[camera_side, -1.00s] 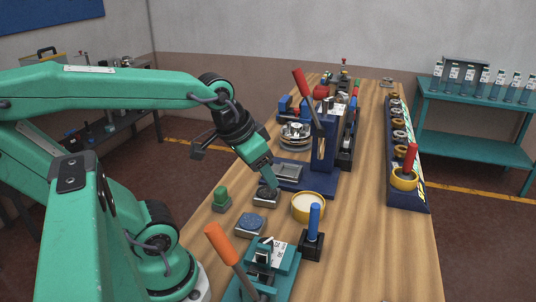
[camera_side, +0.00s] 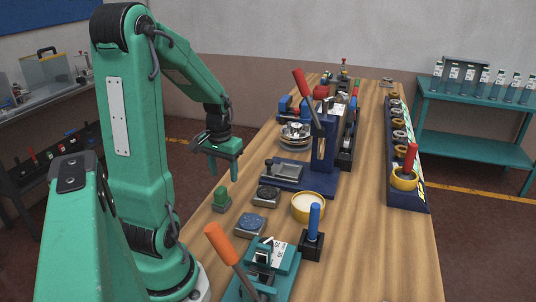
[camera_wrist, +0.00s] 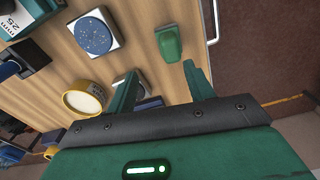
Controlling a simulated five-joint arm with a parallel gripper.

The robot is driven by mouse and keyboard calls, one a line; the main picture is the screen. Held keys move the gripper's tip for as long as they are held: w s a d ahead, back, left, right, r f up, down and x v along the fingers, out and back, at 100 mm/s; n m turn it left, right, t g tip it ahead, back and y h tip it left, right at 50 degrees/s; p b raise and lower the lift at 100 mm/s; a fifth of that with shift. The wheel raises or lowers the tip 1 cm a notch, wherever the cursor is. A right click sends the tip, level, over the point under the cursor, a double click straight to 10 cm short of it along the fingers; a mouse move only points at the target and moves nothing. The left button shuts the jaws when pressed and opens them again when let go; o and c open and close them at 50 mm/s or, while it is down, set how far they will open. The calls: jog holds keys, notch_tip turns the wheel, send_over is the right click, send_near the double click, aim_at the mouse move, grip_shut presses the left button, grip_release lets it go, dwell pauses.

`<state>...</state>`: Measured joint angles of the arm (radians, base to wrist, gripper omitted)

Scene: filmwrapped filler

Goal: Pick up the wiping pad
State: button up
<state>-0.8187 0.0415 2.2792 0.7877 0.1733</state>
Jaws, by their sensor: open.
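Several small pieces stand near my gripper, and I cannot tell for certain which is the wiping pad. A round blue speckled pad on a pale square base (camera_side: 250,222) lies near the table's left edge; it also shows at the top of the wrist view (camera_wrist: 95,33). A dark round pad on a grey base (camera_side: 266,193) lies behind it, partly hidden by a finger in the wrist view. A green rounded piece (camera_side: 221,194) stands at the left edge; in the wrist view (camera_wrist: 168,43) it is just ahead of the fingers. My gripper (camera_side: 221,172) is open, empty and raised above the green piece.
A yellow-rimmed bowl (camera_side: 308,207) and a blue-handled tool (camera_side: 314,222) stand to the right. A blue press (camera_side: 323,150) with a red lever rises behind. An orange-handled teal device (camera_side: 270,270) is in front.

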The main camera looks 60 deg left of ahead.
aim_at(220, 188)
jog(key=shift+s+a+f+n, duration=0.3)
jog(key=shift+s+a+f, duration=0.4)
jog(key=shift+a, duration=0.1)
jog(key=shift+w+f, duration=0.1)
jog(key=shift+f, duration=1.2)
jog(key=shift+f, duration=2.6)
jog(key=c, duration=1.1)
